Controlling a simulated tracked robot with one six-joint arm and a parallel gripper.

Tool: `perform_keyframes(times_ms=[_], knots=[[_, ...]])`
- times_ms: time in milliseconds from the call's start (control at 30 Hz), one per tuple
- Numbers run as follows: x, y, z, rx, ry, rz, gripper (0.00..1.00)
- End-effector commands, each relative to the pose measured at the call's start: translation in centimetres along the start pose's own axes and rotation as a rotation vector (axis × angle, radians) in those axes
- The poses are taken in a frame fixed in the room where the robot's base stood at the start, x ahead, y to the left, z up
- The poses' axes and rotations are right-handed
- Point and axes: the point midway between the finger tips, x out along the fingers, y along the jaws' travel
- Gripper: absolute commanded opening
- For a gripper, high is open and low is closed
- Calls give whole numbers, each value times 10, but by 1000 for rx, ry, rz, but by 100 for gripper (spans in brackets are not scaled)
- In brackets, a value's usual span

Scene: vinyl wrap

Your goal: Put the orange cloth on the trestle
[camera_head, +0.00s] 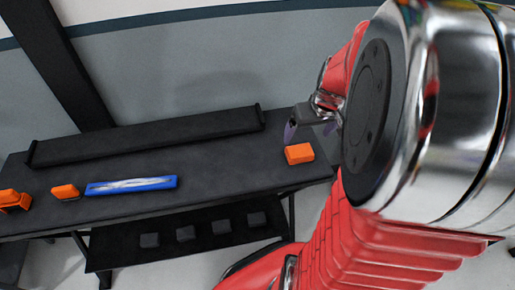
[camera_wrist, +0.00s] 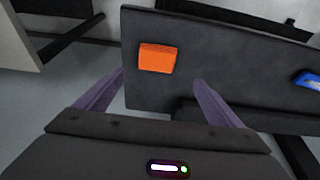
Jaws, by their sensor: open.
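An orange folded block (camera_head: 299,153), which may be the orange cloth, lies on the right end of a dark trestle-like table (camera_head: 225,165). It also shows in the wrist view (camera_wrist: 157,58), near the table's edge. My gripper (camera_head: 291,131) is just above and behind it in the head view. In the wrist view my gripper (camera_wrist: 159,80) is open, its two purple fingers apart and nothing between them, with the orange block beyond the tips. A second orange block (camera_head: 65,191) lies at the table's left.
A blue and white strip (camera_head: 131,186) lies on the table; its end shows in the wrist view (camera_wrist: 308,80). An orange object (camera_head: 13,199) sits at the far left. A black raised ledge (camera_head: 150,135) runs along the back. Several dark blocks (camera_head: 221,226) stand on the lower shelf.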

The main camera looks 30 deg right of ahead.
Motion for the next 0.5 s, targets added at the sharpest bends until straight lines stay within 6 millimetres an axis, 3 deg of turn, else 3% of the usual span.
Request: perform_keyframes(times_ms=[267,500], knots=[[-38,-63,-1,-71,39,-13,88],[-76,-122,14,-133,79,-33,88]])
